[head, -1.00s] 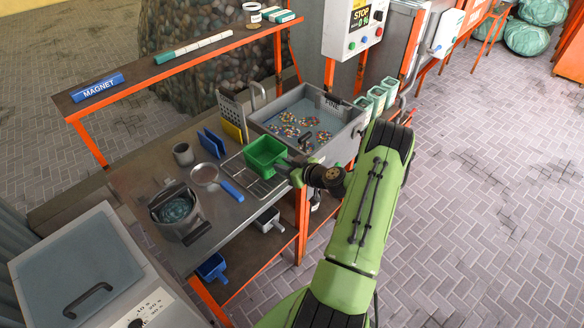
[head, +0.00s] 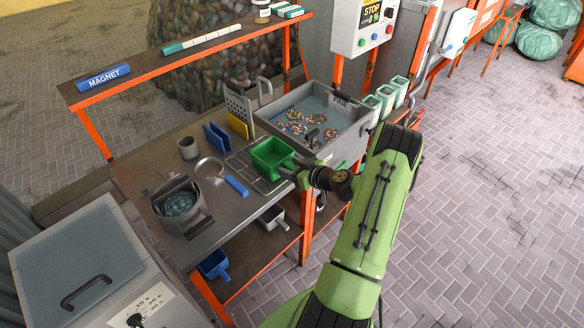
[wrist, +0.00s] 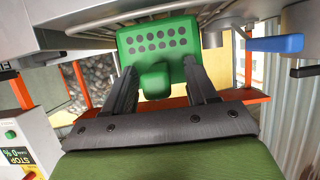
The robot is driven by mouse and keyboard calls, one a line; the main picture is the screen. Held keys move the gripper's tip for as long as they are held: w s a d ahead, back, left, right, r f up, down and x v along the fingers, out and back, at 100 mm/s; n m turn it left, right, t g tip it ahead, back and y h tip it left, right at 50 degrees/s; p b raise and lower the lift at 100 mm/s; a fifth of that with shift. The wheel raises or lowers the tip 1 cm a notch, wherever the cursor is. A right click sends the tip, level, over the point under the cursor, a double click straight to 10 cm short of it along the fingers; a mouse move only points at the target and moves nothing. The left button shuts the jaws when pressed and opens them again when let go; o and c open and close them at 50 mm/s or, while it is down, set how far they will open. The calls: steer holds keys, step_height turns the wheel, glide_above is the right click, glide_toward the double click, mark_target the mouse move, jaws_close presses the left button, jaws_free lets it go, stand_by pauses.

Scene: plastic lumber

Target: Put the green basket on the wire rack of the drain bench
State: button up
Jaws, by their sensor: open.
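The green basket (head: 271,154) is at the wire rack (head: 246,166) on the drain bench (head: 150,167), beside the sink. It looks upright and covers part of the rack. I cannot tell whether its whole base touches the wires. In the wrist view the basket (wrist: 160,38) shows a wall with rows of holes, and its stubby handle (wrist: 154,82) points toward me. My gripper (wrist: 160,70) is open, with one finger on each side of the handle and gaps visible. In the head view my gripper (head: 301,170) is at the basket's right side, partly hidden by the wrist.
The sink (head: 345,118) with coloured bits stands behind the basket. Blue plates (head: 217,138), a strainer (head: 210,168) with a blue handle, a grey cup (head: 188,148) and a pot (head: 180,203) stand to the left. An orange-legged shelf (head: 190,48) runs behind.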

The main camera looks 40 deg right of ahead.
steer(key=b+v, duration=0.1)
steer(key=v, duration=1.4)
steer(key=shift+s+r, duration=0.25)
steer(key=shift+s, duration=0.05)
steer(key=w+a+r+n+g+y, duration=0.15)
steer(key=a+r+g, duration=0.25)
steer(key=a, duration=0.7)
steer(key=w+a+r+n+g+y, duration=0.1)
steer(key=w+a+r+n+g, duration=0.25)
steer(key=a, duration=0.65)
steer(key=s+a+r+m+h, duration=0.1)
steer(key=s+a+r+m, duration=0.1)
steer(key=s+a+r, duration=0.2)
steer(key=s+a+r+m+h, duration=0.2)
steer(key=s+a+r, duration=0.3)
steer(key=s, duration=0.5)
steer(key=shift+a+r+m, duration=0.3)
steer(key=shift+r+m, duration=0.25)
steer(key=shift+m, duration=0.15)
steer(key=shift+g, duration=0.25)
